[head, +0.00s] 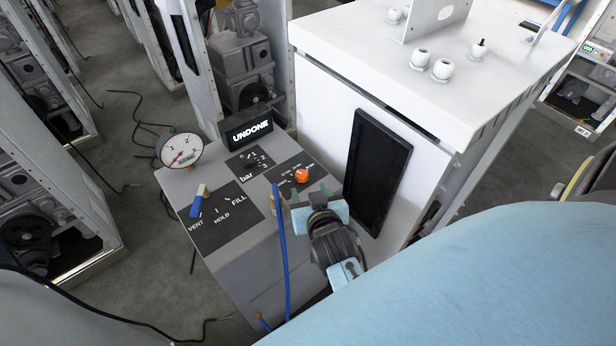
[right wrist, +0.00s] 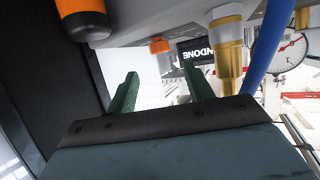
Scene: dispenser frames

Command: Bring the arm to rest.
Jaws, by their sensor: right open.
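My right gripper (head: 311,192) is open beside the right edge of the grey dispenser panel (head: 240,245), close to the white cabinet. In the right wrist view, its two green fingers (right wrist: 160,92) stand apart with nothing between them. An orange knob (head: 302,175) sits just beyond the fingertips in the head view, and I see no contact. The brass fitting (right wrist: 228,50) and blue hose (right wrist: 270,45) are close to one finger. My left gripper is not in view.
The panel carries a dial gauge (head: 180,151), a display reading UNDONE (head: 250,131) and a blue-and-white lever (head: 199,201) near VENT. The white cabinet (head: 330,95) stands to the right. An orange-and-black part (right wrist: 82,18) overhangs in the right wrist view.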

